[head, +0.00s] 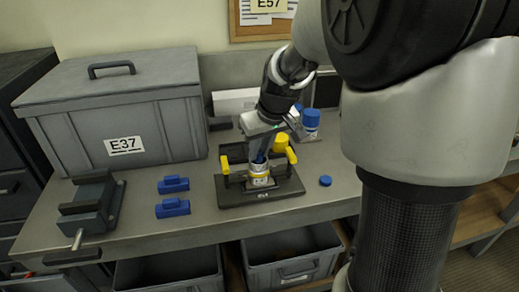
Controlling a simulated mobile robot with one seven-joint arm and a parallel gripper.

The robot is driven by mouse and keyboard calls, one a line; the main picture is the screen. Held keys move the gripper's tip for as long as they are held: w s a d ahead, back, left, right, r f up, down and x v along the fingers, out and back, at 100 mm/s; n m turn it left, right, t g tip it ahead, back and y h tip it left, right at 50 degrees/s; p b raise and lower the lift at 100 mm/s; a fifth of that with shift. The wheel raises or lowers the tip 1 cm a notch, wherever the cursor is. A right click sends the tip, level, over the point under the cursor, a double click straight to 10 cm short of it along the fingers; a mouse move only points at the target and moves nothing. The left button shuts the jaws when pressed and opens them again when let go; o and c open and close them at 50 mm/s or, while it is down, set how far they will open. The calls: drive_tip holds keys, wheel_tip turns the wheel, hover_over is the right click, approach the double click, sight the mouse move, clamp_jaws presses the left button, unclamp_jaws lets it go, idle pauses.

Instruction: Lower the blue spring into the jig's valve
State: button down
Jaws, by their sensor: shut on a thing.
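The jig (232,197) is a dark plate on the workbench with yellow clamps. A valve (260,177), a short pale and yellow cylinder, stands upright in its middle. My gripper (261,154) points down right above the valve. It is shut on the blue spring (259,159), of which only a small dark blue part shows between the fingers. The spring's lower end is at the valve's top opening. I cannot tell how far it is inside.
Two blue blocks (173,207) and a grey vise (92,207) are left of the jig. A large grey box (120,115) stands behind them. A blue cap (325,181) lies right of the jig. A blue-topped bottle (311,122) stands behind.

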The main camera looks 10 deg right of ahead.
idle(0.3)
drive_tip(key=c, duration=1.6)
unclamp_jaws()
drive_tip(key=shift+c, duration=0.2)
drive_tip(key=shift+o, duration=0.5)
drive_tip(key=shift+s+r, duration=0.1)
drive_tip(key=shift+r, duration=0.2)
drive_tip(key=p+v, duration=0.1)
drive_tip(key=v, duration=1.5)
drive_tip(key=shift+r+p, duration=0.4)
drive_tip(key=shift+s, duration=0.1)
drive_tip(key=s+a+r+m+p, duration=0.1)
drive_tip(key=s+p, duration=0.2)
drive_tip(key=s, duration=0.6)
drive_tip(key=s+r+m+t+h+p, duration=0.1)
drive_tip(key=s+p, duration=0.3)
drive_tip(key=s, duration=0.5)
drive_tip(key=shift+a+m+p, duration=0.3)
drive_tip(key=shift+a+m, duration=0.1)
drive_tip(key=shift+m, duration=0.1)
